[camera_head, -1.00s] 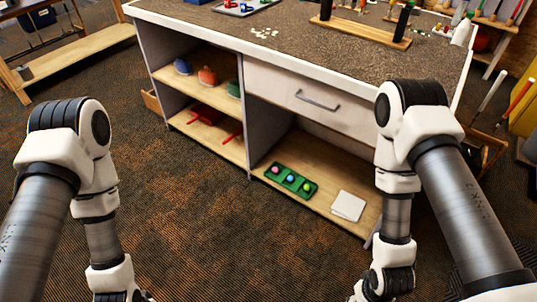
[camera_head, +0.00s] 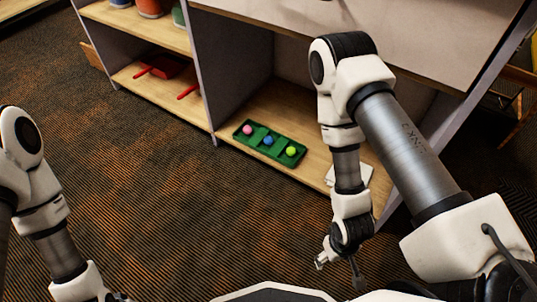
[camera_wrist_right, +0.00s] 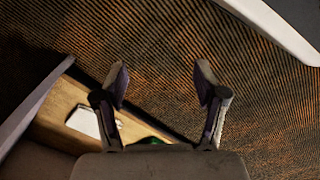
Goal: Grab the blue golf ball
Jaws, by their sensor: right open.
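The blue golf ball (camera_head: 268,141) sits in the middle compartment of a green tray (camera_head: 238,131) on the low wooden shelf of the workbench. A pink ball (camera_head: 248,130) is in the left compartment and a yellow-green ball (camera_head: 291,151) in the right one. My right gripper (camera_head: 338,272) is open and empty, in front of the shelf, below and to the right of the tray. The right wrist view shows its spread fingers (camera_wrist_right: 162,72) over carpet, with only a green sliver of the tray (camera_wrist_right: 155,140); the blue ball is hidden there. My left gripper is below the picture.
A white pad (camera_head: 365,174) lies on the shelf right of the tray, partly behind my right arm. Upright panels bound the shelf, and a drawer front (camera_head: 300,12) overhangs it. Red items (camera_head: 165,68) lie in the left bay. The carpet (camera_head: 170,200) in front is clear.

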